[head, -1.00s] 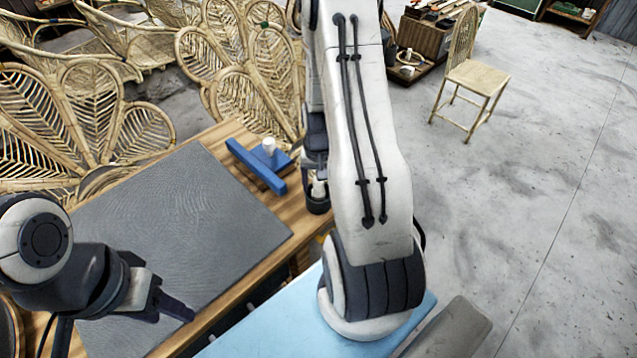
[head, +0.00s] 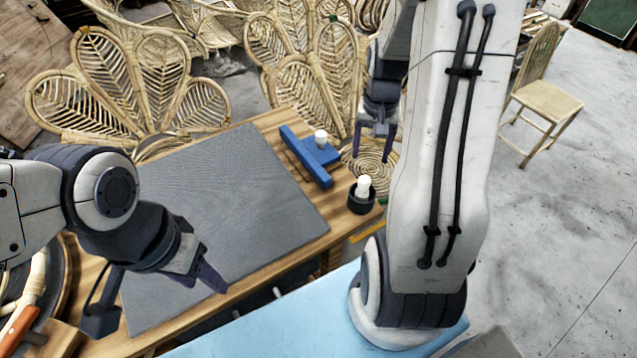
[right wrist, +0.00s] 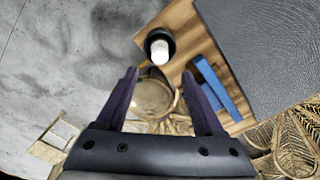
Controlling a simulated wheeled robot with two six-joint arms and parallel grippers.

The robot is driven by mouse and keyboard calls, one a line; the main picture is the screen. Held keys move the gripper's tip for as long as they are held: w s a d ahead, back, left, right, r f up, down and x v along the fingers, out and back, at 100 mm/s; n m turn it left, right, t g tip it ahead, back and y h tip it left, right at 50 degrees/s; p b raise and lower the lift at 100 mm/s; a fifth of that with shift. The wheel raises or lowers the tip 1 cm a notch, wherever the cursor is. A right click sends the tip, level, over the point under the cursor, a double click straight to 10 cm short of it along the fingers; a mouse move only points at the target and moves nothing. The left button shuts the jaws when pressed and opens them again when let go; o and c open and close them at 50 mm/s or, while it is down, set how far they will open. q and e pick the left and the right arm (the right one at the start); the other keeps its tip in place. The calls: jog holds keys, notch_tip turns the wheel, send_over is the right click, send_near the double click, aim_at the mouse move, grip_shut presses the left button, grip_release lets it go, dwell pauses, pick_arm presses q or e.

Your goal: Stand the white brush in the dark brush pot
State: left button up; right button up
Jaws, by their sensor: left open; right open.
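The dark brush pot (head: 361,203) stands on the wooden table near its right corner. The white brush (head: 363,185) stands upright in it, only its pale top showing above the rim. In the right wrist view, the pot (right wrist: 153,36) and brush (right wrist: 160,52) lie beyond the fingertips. My right gripper (head: 374,157) is open and empty, fingers pointing down, apart from the brush and behind the pot in the head view. It also shows in the right wrist view (right wrist: 160,74). My left gripper (head: 208,278) is open and empty over the near edge of the grey mat.
A blue T-shaped piece (head: 316,160) with a white cylinder (head: 320,138) lies left of the pot. The grey mat (head: 230,200) is bare. Rattan chair backs (head: 290,75) stand behind the table. A light blue surface (head: 270,335) lies in front.

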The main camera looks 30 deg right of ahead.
jog(key=s+a+r+n, duration=0.2)
jog(key=a+r+n, duration=0.15)
jog(key=a, duration=0.75)
jog(key=s+a+r+n, duration=0.1)
jog(key=a+r+n, duration=0.3)
jog(key=a, duration=0.6)
jog(key=s+a+r+n+y, duration=0.1)
jog(key=s+a+n, duration=0.7)
jog(key=s, duration=0.5)
jog(key=shift+a, duration=0.85)
jog(key=shift+r, duration=0.1)
